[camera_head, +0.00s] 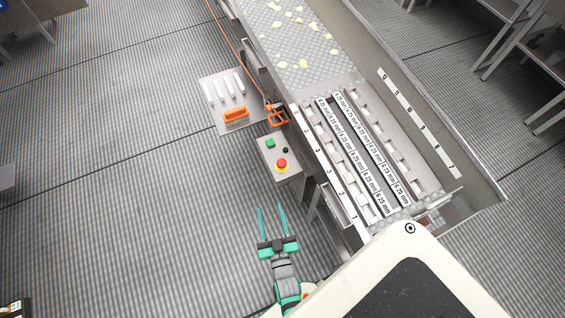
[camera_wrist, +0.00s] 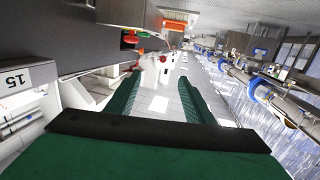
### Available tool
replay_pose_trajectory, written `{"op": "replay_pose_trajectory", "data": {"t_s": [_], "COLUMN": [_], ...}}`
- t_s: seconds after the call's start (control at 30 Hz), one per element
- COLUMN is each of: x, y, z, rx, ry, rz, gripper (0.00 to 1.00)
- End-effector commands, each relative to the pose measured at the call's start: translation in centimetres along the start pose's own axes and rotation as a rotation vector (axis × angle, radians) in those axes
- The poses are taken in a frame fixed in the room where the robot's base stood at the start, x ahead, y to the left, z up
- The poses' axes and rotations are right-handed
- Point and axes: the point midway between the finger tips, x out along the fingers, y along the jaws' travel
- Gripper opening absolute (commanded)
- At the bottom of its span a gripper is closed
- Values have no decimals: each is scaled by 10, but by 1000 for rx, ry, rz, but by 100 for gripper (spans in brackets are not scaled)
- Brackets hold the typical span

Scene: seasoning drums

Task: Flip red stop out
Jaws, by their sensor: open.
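The red stop (camera_head: 282,163) is a round red button on a yellow ring, on the lower part of a small grey control box (camera_head: 268,153) beside the machine. A green button (camera_head: 270,143) and a small black knob (camera_head: 285,150) sit above it. My gripper (camera_head: 272,207) is open and empty, below the box in the head view, with its teal fingers pointing towards it and a clear gap between. In the wrist view the fingers are spread (camera_wrist: 160,76). A red knob-like part (camera_wrist: 130,39) shows beyond them on the left; I cannot be sure it is the stop.
The machine with its rows of labelled 6.25 mm strips (camera_head: 362,150) stands to the right of the box. A side shelf (camera_head: 215,110) with an orange brush (camera_head: 236,115) and several white pieces is above the box. An orange handle (camera_head: 278,118) hangs nearby. Open floor lies left.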

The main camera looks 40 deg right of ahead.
Motion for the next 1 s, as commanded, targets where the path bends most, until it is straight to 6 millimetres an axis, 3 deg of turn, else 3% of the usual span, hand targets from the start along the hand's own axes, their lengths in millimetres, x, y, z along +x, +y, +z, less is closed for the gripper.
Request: {"op": "replay_pose_trajectory", "data": {"t_s": [0.03,0.1,0.23,0.4,0.67,1.0], "x": [21,42,74,96,119,176], "y": [10,23,46,64,71,86], "z": [8,17,28,35,35,31], "rx": [3,6,10,14,14,15], "ry": [14,27,46,59,63,63], "rz": [33,73,136,182,191,198], "gripper": [48,48,48,48,48,48]}}
